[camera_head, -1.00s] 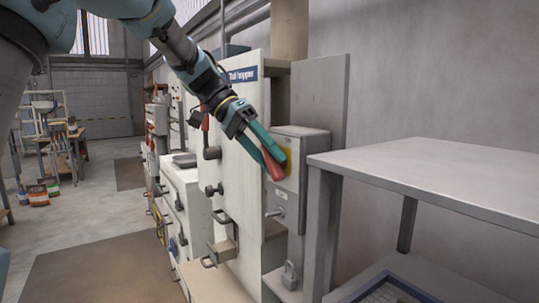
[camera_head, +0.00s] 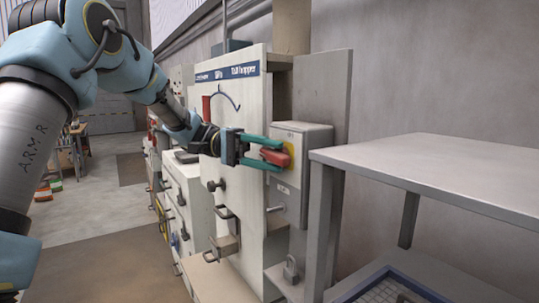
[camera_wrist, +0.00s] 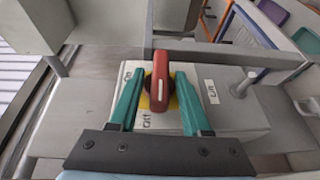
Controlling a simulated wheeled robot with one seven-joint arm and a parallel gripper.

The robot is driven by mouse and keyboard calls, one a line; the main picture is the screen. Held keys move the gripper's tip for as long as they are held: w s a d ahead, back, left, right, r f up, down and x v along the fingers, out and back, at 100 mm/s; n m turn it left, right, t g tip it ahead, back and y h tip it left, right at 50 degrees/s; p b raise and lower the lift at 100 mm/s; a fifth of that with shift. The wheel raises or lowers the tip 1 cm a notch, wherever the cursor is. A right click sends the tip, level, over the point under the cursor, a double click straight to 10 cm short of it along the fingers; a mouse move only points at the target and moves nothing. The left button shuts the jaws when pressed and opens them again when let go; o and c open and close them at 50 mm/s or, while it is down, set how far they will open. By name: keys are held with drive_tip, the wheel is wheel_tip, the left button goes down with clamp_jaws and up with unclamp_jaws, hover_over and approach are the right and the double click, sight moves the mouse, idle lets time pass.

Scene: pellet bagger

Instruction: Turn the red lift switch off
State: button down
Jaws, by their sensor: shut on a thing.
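The red lift switch (camera_head: 275,157) is a red handle on a yellow plate (camera_head: 289,150), on the front of a grey box (camera_head: 312,133). My gripper (camera_head: 281,157) has its two teal fingers on either side of the handle and is shut on it. In the wrist view the red handle (camera_wrist: 160,82) stands between the fingers (camera_wrist: 160,70). The "Off" label (camera_wrist: 147,121) is by the handle's lower left. The "On" label (camera_wrist: 128,73) is to its upper left. The fingers hide part of the yellow plate.
A white hopper panel (camera_head: 240,120) with a blue sign stands left of the box. A padlock (camera_head: 290,268) hangs below the box. A grey metal table (camera_head: 430,170) stands close on the right. Open floor (camera_head: 105,225) lies to the left.

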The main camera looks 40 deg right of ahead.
drive_tip(key=shift+g, duration=0.4)
drive_tip(key=c, duration=0.7)
unclamp_jaws()
drive_tip(key=shift+w+a+f+b, duration=0.15)
drive_tip(key=shift+w+b, duration=0.15)
drive_tip(key=shift+w, duration=0.2)
drive_tip(key=b+v, duration=0.2)
drive_tip(key=v, duration=0.7)
drive_tip(key=shift+w+a+b, duration=0.2)
drive_tip(key=shift+w+b, duration=0.1)
drive_tip(key=shift+b, duration=0.1)
